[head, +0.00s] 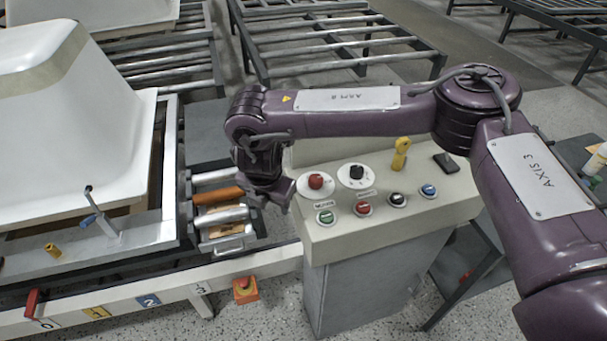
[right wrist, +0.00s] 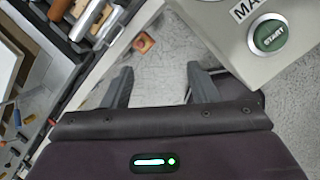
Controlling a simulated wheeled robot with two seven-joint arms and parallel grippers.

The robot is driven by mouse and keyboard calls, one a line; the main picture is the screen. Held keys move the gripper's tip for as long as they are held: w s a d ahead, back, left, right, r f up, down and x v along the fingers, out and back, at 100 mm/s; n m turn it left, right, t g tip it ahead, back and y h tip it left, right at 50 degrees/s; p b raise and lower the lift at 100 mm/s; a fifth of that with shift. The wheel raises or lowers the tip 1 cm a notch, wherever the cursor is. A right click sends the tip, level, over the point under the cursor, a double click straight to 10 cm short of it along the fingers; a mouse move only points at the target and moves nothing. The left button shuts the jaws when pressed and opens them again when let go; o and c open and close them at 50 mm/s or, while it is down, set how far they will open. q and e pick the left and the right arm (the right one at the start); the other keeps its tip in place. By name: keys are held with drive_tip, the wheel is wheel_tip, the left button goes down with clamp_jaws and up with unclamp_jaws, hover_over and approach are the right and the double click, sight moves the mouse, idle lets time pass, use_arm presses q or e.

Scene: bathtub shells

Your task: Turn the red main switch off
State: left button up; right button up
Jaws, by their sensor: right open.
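The red rotary knob (head: 316,181) sits on a round white plate at the left of the control console's sloped top. I cannot read which position it points to. A label and a green start button (head: 325,217) are just in front of it; the green button also shows in the right wrist view (right wrist: 270,36). My right gripper (head: 272,198) is just left of the console and the red knob, pointing down. In the right wrist view its two fingers (right wrist: 161,87) are apart with nothing between them. My left gripper is out of view.
The console (head: 440,208) also carries a black knob (head: 357,173), red, black and blue buttons, a yellow object (head: 400,152) and a black device (head: 445,162). A conveyor with a white tub shell (head: 70,120) is left. A red-topped orange box (head: 244,289) is below.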

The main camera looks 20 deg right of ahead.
sight(316, 178)
drive_tip(key=w+d+r+m+h, duration=0.2)
drive_tip(key=w+d+r+h, duration=0.15)
drive_tip(key=d+r, duration=0.45)
drive_tip(key=shift+y, duration=0.45)
drive_tip(key=x, duration=0.3)
drive_tip(key=p+x, duration=0.1)
drive_tip(key=x, duration=0.5)
drive_tip(key=shift+s+d+f+p, duration=0.15)
drive_tip(key=shift+d+f+p, duration=0.05)
drive_tip(key=shift+d+p, duration=0.25)
drive_tip(key=c, duration=1)
